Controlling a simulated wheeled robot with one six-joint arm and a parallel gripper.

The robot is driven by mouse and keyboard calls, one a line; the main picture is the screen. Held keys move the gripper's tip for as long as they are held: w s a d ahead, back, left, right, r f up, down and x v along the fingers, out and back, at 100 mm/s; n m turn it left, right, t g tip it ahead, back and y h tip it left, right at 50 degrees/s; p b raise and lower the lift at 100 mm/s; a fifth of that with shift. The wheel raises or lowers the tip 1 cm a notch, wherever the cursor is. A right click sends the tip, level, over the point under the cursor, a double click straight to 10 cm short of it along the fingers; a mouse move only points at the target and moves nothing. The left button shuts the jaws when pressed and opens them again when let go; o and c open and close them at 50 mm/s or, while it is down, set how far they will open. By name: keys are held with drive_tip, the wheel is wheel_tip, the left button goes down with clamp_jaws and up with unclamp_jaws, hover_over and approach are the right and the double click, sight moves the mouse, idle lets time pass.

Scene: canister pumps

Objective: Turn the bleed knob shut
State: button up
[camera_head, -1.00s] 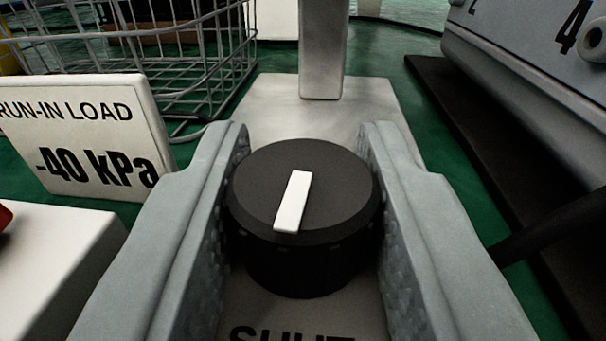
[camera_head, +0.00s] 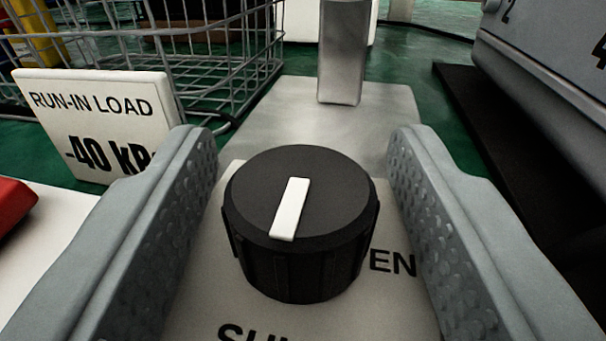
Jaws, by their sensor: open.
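The bleed knob (camera_head: 301,224) is a black ribbed cylinder with a white pointer bar on its top. The bar runs from upper right to lower left, slightly tilted. The knob stands on a pale plate (camera_head: 385,305) with black lettering, "EN" to its right and part of "SHUT" below it; the rest is hidden. My gripper (camera_head: 302,150) is open, one finger on each side of the knob. Clear gaps show between both fingers and the knob, the right one wider at its lower part.
A sign reading "RUN-IN LOAD" (camera_head: 97,110) stands at left, with a wire basket (camera_head: 225,60) behind it. A metal post (camera_head: 342,60) rises behind the knob. A grey housing (camera_head: 550,75) stands at right, and a red part (camera_head: 12,208) at the left edge.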

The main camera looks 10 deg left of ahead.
drive_tip(key=v, duration=1.7)
drive_tip(key=shift+s, duration=0.25)
drive_tip(key=s+a+r+m+h, duration=0.1)
drive_tip(key=s+r+h, duration=0.1)
drive_tip(key=s+r, duration=0.55)
drive_tip(key=s+r+h, duration=0.1)
drive_tip(key=s+r, duration=0.4)
drive_tip(key=r, duration=0.6)
drive_tip(key=s+a+r, duration=0.1)
drive_tip(key=s+r, duration=0.2)
drive_tip(key=s, duration=0.4)
drive_tip(key=s+r+m, duration=0.1)
drive_tip(key=s+r, duration=0.2)
drive_tip(key=s, duration=0.5)
drive_tip(key=s+a+r, duration=0.1)
drive_tip(key=s+r, duration=0.2)
drive_tip(key=s, duration=0.5)
drive_tip(key=shift+a+r+h, duration=0.35)
drive_tip(key=shift+r+h, duration=0.05)
